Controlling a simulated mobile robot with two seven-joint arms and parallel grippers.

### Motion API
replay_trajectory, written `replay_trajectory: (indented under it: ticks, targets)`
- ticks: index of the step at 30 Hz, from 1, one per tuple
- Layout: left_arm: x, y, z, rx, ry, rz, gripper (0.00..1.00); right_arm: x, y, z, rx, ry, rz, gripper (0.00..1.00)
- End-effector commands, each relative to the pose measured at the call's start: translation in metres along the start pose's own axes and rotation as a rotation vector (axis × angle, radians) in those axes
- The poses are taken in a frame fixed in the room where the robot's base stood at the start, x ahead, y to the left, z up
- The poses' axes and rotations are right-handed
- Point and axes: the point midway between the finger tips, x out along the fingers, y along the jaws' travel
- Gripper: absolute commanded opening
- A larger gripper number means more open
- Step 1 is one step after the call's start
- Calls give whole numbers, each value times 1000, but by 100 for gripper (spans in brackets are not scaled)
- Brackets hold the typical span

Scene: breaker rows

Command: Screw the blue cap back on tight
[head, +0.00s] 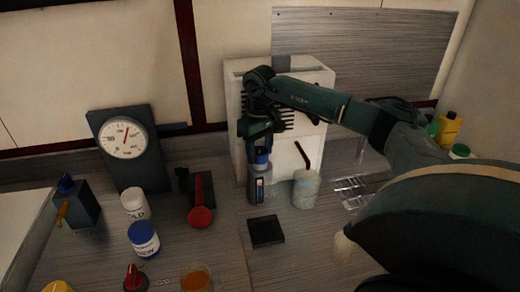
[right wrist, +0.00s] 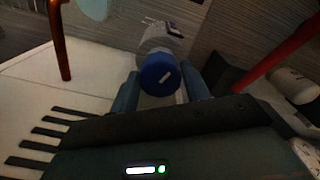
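A grey bottle (head: 259,189) with a dark label stands upright on the table in front of the white box. Its blue cap (head: 261,158) sits at the top, below my right gripper (head: 260,144), which points down. In the right wrist view the round blue cap (right wrist: 158,75) with a white mark lies between the two blue fingers, at the fingertips, with the grey bottle (right wrist: 162,40) beyond it. The fingers flank the cap closely; I cannot tell whether both press on it. How tightly the cap sits does not show. My left gripper is not in view.
A black square pad (head: 266,231) lies in front. A red-ended tool (head: 201,215), a blue-lidded jar (head: 144,238) and a gauge (head: 124,140) stand left. The white box (head: 313,152) is behind.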

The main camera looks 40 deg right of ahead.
Motion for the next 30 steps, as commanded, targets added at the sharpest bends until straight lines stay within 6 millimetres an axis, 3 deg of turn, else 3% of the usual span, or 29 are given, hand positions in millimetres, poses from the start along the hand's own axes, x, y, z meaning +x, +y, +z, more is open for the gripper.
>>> replay_trajectory:
  ticks: [9, 18, 25, 26, 30]
  targets:
    - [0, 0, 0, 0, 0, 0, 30, 0, 0, 0, 1, 0, 0, 21]
    - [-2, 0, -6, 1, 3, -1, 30, 0, 0, 0, 216, -1, 0, 21]
    - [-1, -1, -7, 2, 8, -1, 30, 0, 0, 0, 240, -1, 0, 21]
    - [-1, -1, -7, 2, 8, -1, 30, 0, 0, 0, 240, 0, 0, 45]
    - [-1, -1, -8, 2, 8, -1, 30, 0, 0, 0, 239, 0, 0, 56]
